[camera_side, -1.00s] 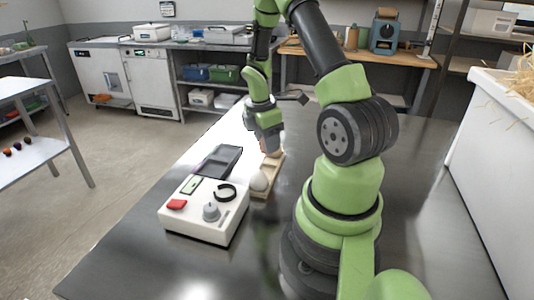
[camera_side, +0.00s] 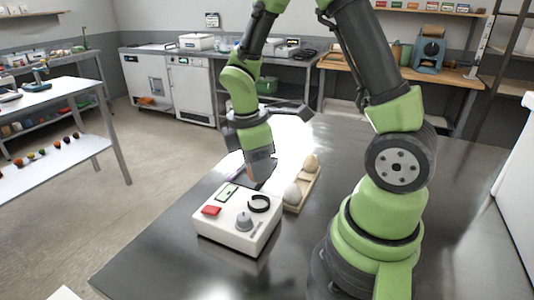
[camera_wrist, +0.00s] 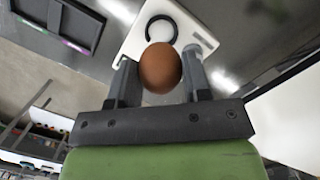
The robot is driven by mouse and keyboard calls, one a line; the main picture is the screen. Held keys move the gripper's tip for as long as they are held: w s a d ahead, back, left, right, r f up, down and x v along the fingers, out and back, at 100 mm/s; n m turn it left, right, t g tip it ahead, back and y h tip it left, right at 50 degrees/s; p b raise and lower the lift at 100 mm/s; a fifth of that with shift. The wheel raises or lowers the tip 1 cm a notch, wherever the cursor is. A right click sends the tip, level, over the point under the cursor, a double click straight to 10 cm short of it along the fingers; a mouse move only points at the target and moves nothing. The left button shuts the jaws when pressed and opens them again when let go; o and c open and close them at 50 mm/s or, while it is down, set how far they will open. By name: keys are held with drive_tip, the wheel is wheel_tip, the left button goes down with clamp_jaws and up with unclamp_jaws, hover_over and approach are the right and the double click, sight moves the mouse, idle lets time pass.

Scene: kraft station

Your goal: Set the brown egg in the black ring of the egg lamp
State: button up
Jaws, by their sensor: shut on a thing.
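My gripper (camera_wrist: 160,78) is shut on the brown egg (camera_wrist: 160,68), which sits between the two fingers in the wrist view. The ring looks empty.
A wooden egg holder (camera_side: 300,200) stands right of the lamp with a white egg (camera_side: 292,193) and a beige egg (camera_side: 311,162). The lamp top also bears a red part (camera_side: 211,211) and a grey knob (camera_side: 243,222). A dark tray (camera_wrist: 62,18) lies beyond the lamp.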

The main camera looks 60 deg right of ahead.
hover_over(258, 205)
drive_tip(key=shift+a+f, duration=0.1)
drive_tip(key=shift+f, duration=2.6)
drive_tip(key=shift+f, duration=0.65)
drive_tip(key=o, duration=0.8)
drive_tip(key=shift+r, duration=4)
drive_tip(key=shift+s, duration=0.1)
